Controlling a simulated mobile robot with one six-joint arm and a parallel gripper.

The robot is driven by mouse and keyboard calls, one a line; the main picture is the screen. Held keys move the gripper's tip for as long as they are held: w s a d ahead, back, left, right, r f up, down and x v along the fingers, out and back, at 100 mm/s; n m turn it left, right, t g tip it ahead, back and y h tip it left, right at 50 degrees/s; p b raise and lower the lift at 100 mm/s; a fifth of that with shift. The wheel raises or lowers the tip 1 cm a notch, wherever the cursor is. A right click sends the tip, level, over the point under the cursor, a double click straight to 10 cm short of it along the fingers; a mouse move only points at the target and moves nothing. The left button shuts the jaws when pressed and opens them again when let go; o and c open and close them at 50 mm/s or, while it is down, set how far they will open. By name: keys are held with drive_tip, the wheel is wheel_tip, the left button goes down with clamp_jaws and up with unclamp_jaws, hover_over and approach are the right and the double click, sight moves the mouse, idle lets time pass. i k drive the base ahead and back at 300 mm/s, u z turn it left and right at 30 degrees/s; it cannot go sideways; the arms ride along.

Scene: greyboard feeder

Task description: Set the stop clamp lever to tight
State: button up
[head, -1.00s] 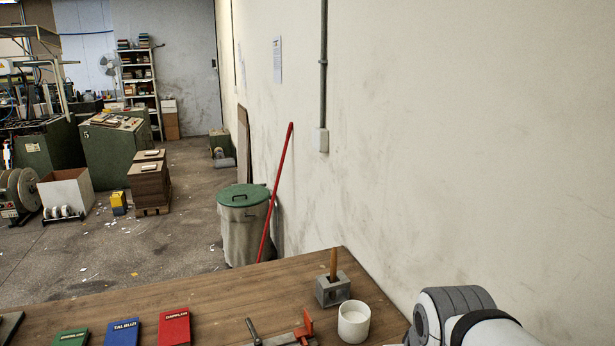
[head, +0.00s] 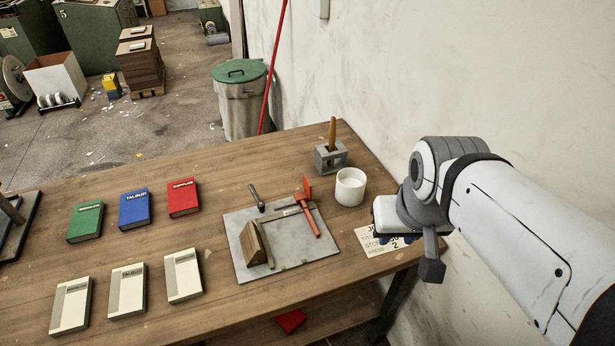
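A grey metal plate (head: 290,261) lies on the wooden bench. On it are a straight metal bar (head: 277,216), a wooden wedge-shaped block (head: 254,244), a red-orange handled part (head: 307,210) at the right end, and a dark round-ended lever (head: 257,197) at the far edge. I cannot tell which of these is the stop clamp lever, nor its setting. My gripper (head: 431,267) hangs at the right, past the bench's right edge in the picture, apart from the plate. Its fingers are largely hidden, and its opening does not show.
A white cup (head: 350,187) and a grey block with a wooden handle (head: 330,158) stand behind the plate. A printed card (head: 380,240) lies by the right edge. Green (head: 85,221), blue (head: 135,209) and red (head: 183,198) books and several pale boxes (head: 127,290) lie left.

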sight(260, 205)
drive_tip(key=z, duration=0.05)
drive_tip(key=k, duration=0.55)
drive_tip(key=u, duration=0.6)
drive_tip(key=i, duration=0.95)
drive_tip(key=u, duration=0.15)
